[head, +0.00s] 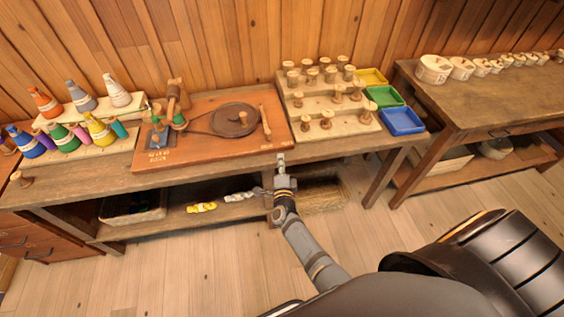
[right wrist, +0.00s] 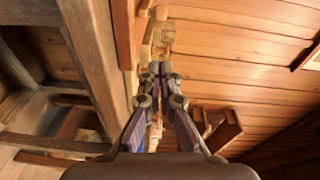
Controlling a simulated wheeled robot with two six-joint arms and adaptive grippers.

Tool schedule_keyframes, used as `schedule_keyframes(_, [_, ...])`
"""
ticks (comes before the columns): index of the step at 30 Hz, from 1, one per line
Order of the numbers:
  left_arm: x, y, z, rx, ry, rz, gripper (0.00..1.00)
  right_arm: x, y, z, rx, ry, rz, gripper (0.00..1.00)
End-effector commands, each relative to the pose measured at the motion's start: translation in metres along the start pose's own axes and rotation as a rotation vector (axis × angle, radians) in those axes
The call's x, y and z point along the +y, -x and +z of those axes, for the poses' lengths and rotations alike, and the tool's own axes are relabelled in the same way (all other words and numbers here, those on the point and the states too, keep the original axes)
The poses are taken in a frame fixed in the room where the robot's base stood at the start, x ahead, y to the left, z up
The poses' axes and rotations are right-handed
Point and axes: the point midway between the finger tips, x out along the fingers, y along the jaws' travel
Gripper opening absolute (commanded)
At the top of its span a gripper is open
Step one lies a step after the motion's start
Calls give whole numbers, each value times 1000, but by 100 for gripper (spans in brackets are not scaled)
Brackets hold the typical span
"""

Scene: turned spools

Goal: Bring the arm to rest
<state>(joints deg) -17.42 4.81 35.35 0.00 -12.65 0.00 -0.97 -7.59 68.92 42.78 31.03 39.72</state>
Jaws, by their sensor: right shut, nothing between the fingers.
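My right arm reaches from the lower right of the head view to the front edge of the workbench (head: 75,187). My right gripper (head: 281,160) points away from me at that edge, below the stepped spool rack. It is shut and empty. In the right wrist view the fingers (right wrist: 160,68) meet at the tips, and the bench's wooden edge runs close along their left. I cannot tell whether the gripper touches the bench. My left gripper is not in view.
On the bench stand a winding board (head: 200,110) with a wheel, a rack of wooden spools (head: 326,122), and yellow, green and blue trays (head: 402,121). Colored cones (head: 100,132) stand at left. Yarn skeins (head: 201,207) lie on the lower shelf. A second table (head: 480,100) stands right.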

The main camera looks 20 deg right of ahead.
Motion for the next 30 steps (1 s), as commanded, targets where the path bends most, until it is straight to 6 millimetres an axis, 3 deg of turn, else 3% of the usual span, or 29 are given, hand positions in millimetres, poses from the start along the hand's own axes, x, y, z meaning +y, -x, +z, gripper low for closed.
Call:
schedule_keyframes(4, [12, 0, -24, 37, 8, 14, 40, 0, 0, 0, 0, 0, 0, 0])
schedule_keyframes(9, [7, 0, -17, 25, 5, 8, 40, 6, 2, 1, -10, 18, 11, 0])
schedule_keyframes(11, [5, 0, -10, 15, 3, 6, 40, 22, 8, 2, -40, 76, 41, 0])
schedule_keyframes(14, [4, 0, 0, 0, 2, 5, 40, 78, 34, 6, -151, 271, 145, 0])
schedule_keyframes(19, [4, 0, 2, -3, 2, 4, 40, 203, 118, -7, -441, 704, 376, 0])
schedule_keyframes(24, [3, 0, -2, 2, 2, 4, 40, 305, 224, -52, -757, 1069, 584, 0])
schedule_keyframes(27, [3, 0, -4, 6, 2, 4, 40, 348, 291, -90, -951, 1247, 693, 0])
schedule_keyframes(30, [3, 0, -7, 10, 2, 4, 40, 375, 350, -127, -1128, 1383, 782, 0])
